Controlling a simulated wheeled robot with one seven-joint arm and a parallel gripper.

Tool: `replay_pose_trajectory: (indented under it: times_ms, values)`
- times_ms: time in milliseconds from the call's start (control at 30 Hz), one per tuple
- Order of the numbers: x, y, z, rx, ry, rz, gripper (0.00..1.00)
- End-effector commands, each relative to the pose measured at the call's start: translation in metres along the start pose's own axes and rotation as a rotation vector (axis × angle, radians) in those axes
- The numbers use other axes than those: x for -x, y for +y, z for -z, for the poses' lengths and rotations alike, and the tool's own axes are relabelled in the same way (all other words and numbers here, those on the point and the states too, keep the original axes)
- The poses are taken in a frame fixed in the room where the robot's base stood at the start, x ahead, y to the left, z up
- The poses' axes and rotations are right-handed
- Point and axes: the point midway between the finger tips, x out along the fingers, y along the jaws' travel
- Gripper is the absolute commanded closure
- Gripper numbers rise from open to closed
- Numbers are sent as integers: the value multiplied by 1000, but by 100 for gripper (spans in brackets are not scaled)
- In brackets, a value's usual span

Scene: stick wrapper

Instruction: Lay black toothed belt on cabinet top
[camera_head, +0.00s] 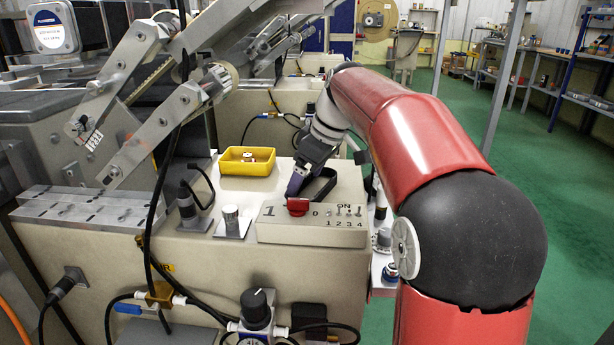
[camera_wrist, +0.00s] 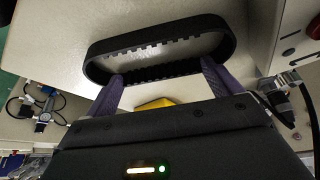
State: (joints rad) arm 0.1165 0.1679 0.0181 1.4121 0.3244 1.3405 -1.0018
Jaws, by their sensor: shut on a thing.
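The black toothed belt (camera_wrist: 165,29) is a flat-sided oval loop with teeth on its inner face, seen large in the wrist view. My gripper (camera_wrist: 162,70) has its two purple fingers at the near long side of the belt, and it is shut on the belt. In the head view my gripper (camera_head: 297,182) is over the right part of the beige cabinet top (camera_head: 262,192), with the belt (camera_head: 322,188) beside its fingers, behind the switch box. I cannot tell whether the belt touches the cabinet top.
A yellow tray (camera_head: 247,161) with small parts stands left of my gripper. The switch box (camera_head: 312,226) with a red button (camera_head: 298,206) is just in front. A metal knob (camera_head: 231,221) and a black cable connector (camera_head: 188,206) stand at front left. Bare top lies between tray and knob.

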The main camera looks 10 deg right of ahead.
Motion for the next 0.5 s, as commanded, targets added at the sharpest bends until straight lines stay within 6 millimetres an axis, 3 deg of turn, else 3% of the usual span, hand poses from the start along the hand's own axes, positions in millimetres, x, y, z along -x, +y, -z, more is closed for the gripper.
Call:
replay_pose_trajectory:
  times_ms: [33, 67, 100, 367, 500]
  values:
    - [-2, 0, -1, 0, 0, 0, 32]
    - [-1, 0, 0, 0, 0, 0, 6]
    - [-1, 0, 0, 0, 0, 0, 1]
    - [1, 0, 0, 0, 0, 0, 0]
    - [15, 1, 1, -1, 1, -2, 0]
